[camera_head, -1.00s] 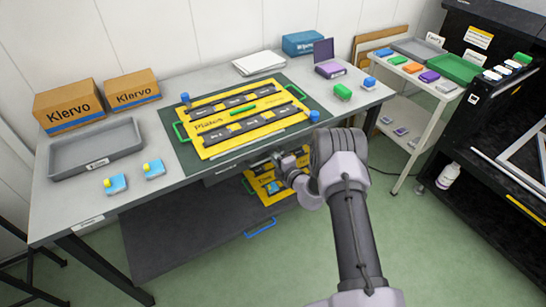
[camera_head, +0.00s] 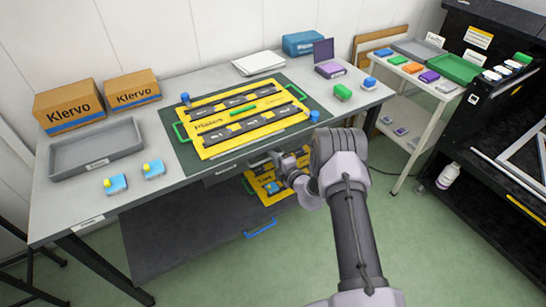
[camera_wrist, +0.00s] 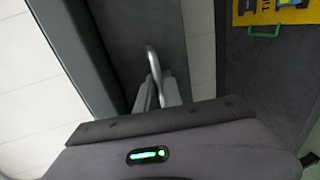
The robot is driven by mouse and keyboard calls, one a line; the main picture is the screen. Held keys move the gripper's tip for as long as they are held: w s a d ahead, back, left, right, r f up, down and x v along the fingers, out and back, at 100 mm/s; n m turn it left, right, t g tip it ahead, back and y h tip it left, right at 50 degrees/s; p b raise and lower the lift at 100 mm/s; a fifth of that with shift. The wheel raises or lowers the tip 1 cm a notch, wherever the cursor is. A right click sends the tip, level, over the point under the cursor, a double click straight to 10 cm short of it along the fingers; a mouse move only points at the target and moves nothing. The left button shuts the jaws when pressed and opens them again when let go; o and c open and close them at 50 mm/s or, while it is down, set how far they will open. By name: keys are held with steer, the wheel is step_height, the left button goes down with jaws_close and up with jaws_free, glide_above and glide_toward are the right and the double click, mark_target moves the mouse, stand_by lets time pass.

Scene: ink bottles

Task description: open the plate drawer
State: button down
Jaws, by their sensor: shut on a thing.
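The drawer front (camera_head: 222,171) is a grey panel with a small pale label, just under the front edge of the workbench. It looks close to flush with the bench edge. My gripper (camera_head: 276,158) is low at the bench front, right of the label, and my wrist partly hides it. In the wrist view my gripper (camera_wrist: 158,97) is shut on a silver bar handle (camera_wrist: 152,58), which stands against a dark grey panel (camera_wrist: 130,28).
A yellow board (camera_head: 240,138) with green handles lies on a dark mat on the workbench (camera_head: 150,196). Another yellow board (camera_head: 272,196) lies on the lower shelf (camera_head: 180,240), behind my arm. A white cart (camera_head: 427,115) stands to the right. Green floor is open in front.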

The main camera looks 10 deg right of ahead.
steer(key=f+p+v, duration=0.3)
steer(key=v, duration=1.1)
steer(key=s+f+p+v, duration=0.1)
steer(key=f+p+v, duration=0.2)
steer(key=v, duration=1.2)
steer(key=shift+s+d, duration=0.3)
steer(key=shift+s, duration=0.05)
steer(key=c, duration=1.8)
jaws_free()
steer(key=p+v, duration=0.3)
steer(key=v, duration=1.4)
steer(key=shift+s+p, duration=0.2)
steer(key=shift+p, duration=0.15)
